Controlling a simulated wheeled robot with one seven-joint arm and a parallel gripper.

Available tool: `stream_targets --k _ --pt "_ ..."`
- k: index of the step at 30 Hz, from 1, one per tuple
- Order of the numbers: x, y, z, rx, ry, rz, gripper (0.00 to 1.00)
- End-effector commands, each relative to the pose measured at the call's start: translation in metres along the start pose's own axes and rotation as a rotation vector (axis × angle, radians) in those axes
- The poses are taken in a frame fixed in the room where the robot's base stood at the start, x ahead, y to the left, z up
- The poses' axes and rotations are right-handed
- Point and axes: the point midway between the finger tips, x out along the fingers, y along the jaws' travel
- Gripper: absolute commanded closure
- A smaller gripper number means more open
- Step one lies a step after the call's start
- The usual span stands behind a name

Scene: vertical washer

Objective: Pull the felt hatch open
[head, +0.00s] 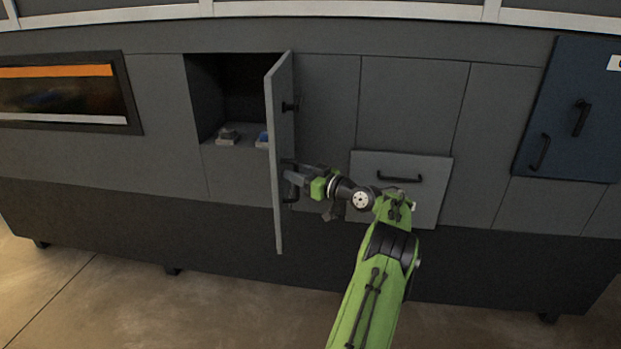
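A tall grey hatch door (281,135) stands swung out from the machine front, roughly square to it, beside a dark open compartment (240,88). No label shows which hatch is the felt one; this is the only one seen open. My gripper (292,182) is at the lower handle, to the right of the door. The fingers are small and dark against it, so I cannot tell whether they are closed on the handle.
Small items (228,136) sit on the compartment floor. A light grey panel with a handle (400,205) is behind my arm. A blue door with two handles (568,115) is at right, and a window (65,92) at left. The floor (110,300) in front is clear.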

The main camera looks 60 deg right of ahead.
Motion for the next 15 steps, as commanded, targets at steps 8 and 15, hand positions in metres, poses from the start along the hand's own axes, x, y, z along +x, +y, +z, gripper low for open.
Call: stream_targets --k 8,15 --pt "-0.074 0.002 0.001 0.001 -0.001 0.007 0.64" --pt "-0.134 0.001 0.001 0.002 0.002 0.005 0.64"
